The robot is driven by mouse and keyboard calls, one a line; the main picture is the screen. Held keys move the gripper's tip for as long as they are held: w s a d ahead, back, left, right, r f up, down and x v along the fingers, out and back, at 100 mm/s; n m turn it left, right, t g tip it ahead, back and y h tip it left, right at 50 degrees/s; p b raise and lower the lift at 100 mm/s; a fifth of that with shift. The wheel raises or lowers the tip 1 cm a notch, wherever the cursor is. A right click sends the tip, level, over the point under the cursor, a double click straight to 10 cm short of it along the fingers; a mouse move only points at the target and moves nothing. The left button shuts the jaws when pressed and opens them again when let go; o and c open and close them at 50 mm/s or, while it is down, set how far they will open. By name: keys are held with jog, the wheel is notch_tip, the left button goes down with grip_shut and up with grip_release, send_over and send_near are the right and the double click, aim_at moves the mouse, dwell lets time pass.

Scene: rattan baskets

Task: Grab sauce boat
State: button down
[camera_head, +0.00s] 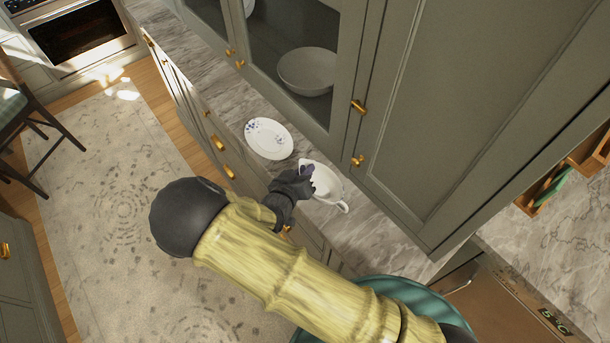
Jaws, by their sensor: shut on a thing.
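The white sauce boat (328,186) is on or just above the marble counter, close to the cabinet front. Its handle points to the lower right. My dark gripper (308,178) is at its left side and shut on its rim or wall. The fingers hide part of the boat, and I cannot tell whether its base touches the counter.
A white plate with a blue pattern (269,139) lies on the marble counter (225,98) to the left of the boat. Green cabinets (440,100) rise right behind. A bowl (307,72) sits behind the cabinet glass. A teal ribbed object (408,291) shows below my arm.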

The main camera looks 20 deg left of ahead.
notch_tip(320, 180, up, 8)
jog(key=shift+r+b, duration=0.1)
jog(key=shift+b, duration=0.6)
